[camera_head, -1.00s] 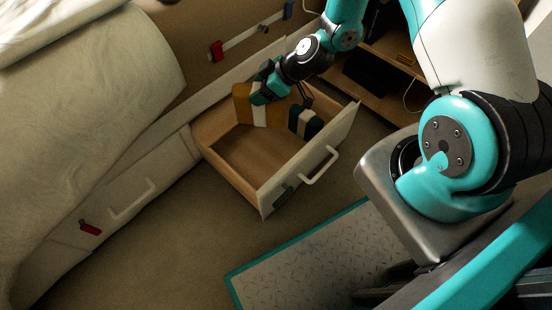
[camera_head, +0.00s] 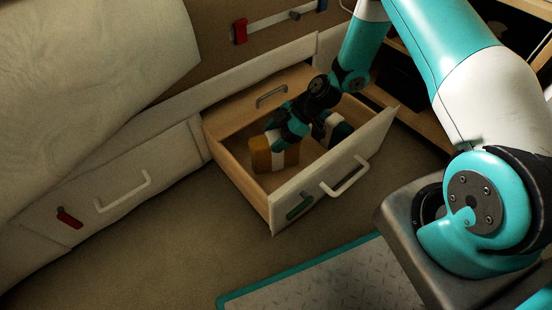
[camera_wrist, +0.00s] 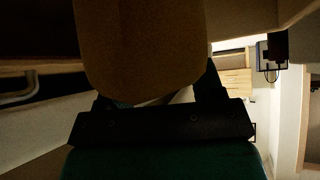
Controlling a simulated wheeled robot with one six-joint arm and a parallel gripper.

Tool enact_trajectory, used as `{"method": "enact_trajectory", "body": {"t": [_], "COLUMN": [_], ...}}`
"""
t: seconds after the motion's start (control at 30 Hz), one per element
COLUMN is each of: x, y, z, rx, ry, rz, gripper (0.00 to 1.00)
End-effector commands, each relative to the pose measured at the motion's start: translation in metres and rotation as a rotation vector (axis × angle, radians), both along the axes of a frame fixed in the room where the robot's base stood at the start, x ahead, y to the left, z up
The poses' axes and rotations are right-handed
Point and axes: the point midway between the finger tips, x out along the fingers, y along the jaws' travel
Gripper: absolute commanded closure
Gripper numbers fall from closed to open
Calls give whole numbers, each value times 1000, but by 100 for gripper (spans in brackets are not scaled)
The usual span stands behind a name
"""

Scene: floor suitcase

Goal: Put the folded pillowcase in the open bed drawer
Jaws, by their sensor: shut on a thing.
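The folded pillowcase (camera_head: 261,155), mustard with a white band, is in my gripper (camera_head: 279,139). It is inside the open bed drawer (camera_head: 372,145), near its left front part. I cannot tell whether it touches the drawer floor. My gripper is shut on it from above, and my wrist hides part of it. In the wrist view the pillowcase (camera_wrist: 145,50) fills the upper middle, dark and close, in front of my gripper.
A dark folded thing with a white band (camera_head: 338,129) lies in the right part of the drawer. A shut drawer (camera_head: 100,200) with a red tag is to the left. A bed (camera_head: 80,80) rises at upper left. A teal-edged mat (camera_head: 320,285) lies in front.

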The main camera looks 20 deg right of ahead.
Motion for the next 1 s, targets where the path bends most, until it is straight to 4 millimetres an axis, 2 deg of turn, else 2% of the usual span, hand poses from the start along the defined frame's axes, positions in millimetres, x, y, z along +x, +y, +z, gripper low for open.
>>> {"method": "enact_trajectory", "body": {"t": [0.03,0.33,0.53,0.87,0.9,1.0], "x": [0,0,0,0,0,0], "y": [0,0,0,0,0,0], "z": [-15,-38,-70,-71,-72,-71], "rx": [1,1,1,0,-1,-1], "ry": [-1,-1,0,-1,0,0], "rz": [1,-1,-1,-2,-1,-1], "gripper": [90,90,90,90,34,13]}}
